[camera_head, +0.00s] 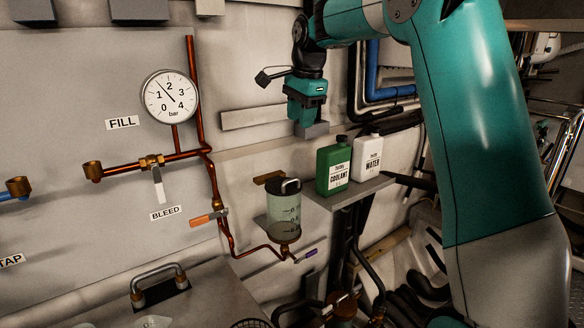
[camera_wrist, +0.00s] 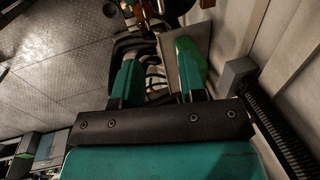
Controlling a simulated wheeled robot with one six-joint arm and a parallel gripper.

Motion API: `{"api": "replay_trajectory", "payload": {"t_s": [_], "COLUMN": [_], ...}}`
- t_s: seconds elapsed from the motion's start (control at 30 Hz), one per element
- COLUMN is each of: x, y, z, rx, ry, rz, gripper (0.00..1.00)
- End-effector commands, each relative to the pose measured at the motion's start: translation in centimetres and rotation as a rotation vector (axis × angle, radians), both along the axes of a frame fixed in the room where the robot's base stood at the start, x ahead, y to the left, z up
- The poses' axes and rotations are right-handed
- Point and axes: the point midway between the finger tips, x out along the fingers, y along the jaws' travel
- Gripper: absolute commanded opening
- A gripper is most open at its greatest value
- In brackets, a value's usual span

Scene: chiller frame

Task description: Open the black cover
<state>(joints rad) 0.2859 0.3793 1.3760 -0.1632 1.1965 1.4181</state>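A clear cylindrical reservoir (camera_head: 285,215) with level marks stands mid-picture in the head view. A black cover (camera_head: 287,186) with a looped handle sits on its top and looks closed. My gripper (camera_head: 309,127) hangs above and behind it in that view, near the back wall and apart from the cover. In the wrist view my gripper (camera_wrist: 157,78) has its two teal fingers spread with a gap between them and nothing held. I cannot make out the black cover in the wrist view.
A green coolant bottle (camera_head: 334,169) and a white water bottle (camera_head: 367,157) stand on a grey shelf (camera_head: 352,193) right of the reservoir. Copper pipes (camera_head: 207,165), an orange-handled valve (camera_head: 208,218) and a pressure gauge (camera_head: 170,97) are to the left. Dark hoses (camera_wrist: 130,45) lie below the gripper.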

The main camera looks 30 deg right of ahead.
Motion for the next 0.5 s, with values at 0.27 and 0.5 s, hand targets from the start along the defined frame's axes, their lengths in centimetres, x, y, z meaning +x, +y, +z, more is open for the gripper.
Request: {"api": "replay_trajectory", "payload": {"t_s": [0.27, 0.5], "x": [0.9, 2.0], "y": [0.2, 0.3], "z": [-4.7, -10.1], "rx": [0.002, 0.001], "ry": [0.005, 0.005], "rz": [0.0, 0.002], "gripper": [0.38, 0.38]}}
